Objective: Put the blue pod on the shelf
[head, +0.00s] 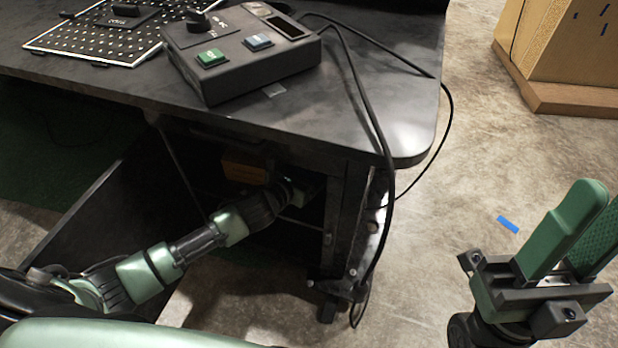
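My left arm comes in from the left and reaches into the dark open cabinet (335,215) under the desk. My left gripper (303,190) is inside it, in deep shadow, and its fingers cannot be made out. I cannot make out a blue pod in this view, and I cannot tell whether the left gripper holds anything. A shelf level shows only faintly inside the cabinet. My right gripper (598,215) is at the right edge, above the floor, with its green fingers apart and nothing seen between them.
On the black desktop (345,130) stand a grey control box (250,75) with green and blue buttons and a perforated board (95,45). An orange-brown object (245,170) sits inside the cabinet. Black cables hang over the desk's right corner. Blue tape (508,224) lies on open floor.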

